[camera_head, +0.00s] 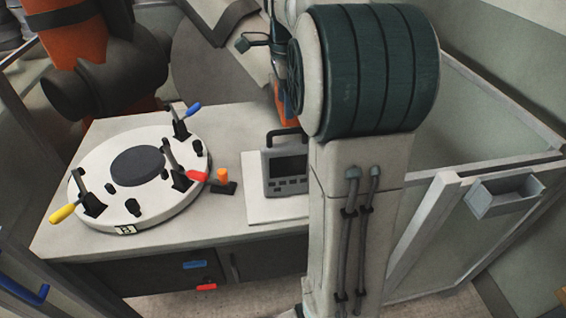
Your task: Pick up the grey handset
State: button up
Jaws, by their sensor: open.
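A grey handset (285,184) with a dark screen and several small buttons stands on a pale board at the right part of the workbench. A black handle curves up behind its top left. Its right edge comes close to my large arm link (362,70), which rises in the foreground and may hide part of it. I cannot make out my gripper; my arm blocks the view behind it.
A round white fixture (100,168) with blue, red and yellow clamp handles fills the bench's left part. The pale board (272,213) has bare space in front. An orange machine (75,35) stands behind.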

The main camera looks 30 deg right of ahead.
jog(key=shift+d+f, duration=0.15)
jog(key=shift+f, duration=0.25)
send_over(287, 144)
notch_tip(287, 144, down, 7)
jog(key=shift+w+f, duration=0.1)
jog(key=shift+w, duration=0.05)
jog(key=shift+s+f+p, duration=0.15)
jog(key=shift+f+p, duration=0.05)
jog(key=shift+f, duration=1.25)
jog(key=shift+s+f+p, duration=0.1)
jog(key=shift+f+p, duration=0.05)
jog(key=shift+f, duration=1.25)
grip_shut()
